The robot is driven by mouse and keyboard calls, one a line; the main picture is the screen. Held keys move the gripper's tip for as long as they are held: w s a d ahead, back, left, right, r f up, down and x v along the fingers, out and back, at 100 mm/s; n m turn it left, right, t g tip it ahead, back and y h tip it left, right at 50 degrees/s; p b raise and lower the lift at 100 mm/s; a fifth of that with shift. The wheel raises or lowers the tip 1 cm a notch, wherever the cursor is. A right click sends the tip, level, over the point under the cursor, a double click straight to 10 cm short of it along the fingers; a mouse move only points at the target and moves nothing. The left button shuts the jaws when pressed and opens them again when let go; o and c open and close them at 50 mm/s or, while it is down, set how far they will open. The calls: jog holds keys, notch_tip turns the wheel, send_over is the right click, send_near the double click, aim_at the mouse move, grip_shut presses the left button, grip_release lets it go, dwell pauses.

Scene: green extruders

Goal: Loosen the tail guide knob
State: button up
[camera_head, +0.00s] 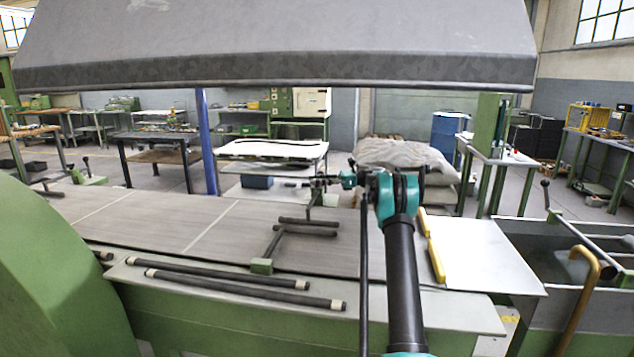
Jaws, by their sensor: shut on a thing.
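The tail guide (305,230) is a dark bar frame standing on a green foot on the grey machine bed. A thin upright post (309,205) rises from it. My gripper (319,182) reaches in from the right at the top of this post. It is shut on the tail guide knob (307,184), which is small, dark and mostly hidden by the fingers. I cannot tell how far the knob is turned.
Two dark rods (240,290) with pale ends lie on the front ledge. A yellow strip (432,250) and a white plate (485,255) are to the right of my arm. A large grey hood (280,45) hangs above. A blue post (207,140) stands behind the bed.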

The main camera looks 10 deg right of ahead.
jog(key=o, duration=1.2)
jog(key=shift+c, duration=0.2)
jog(key=d, duration=1.2)
jog(key=shift+w, duration=0.1)
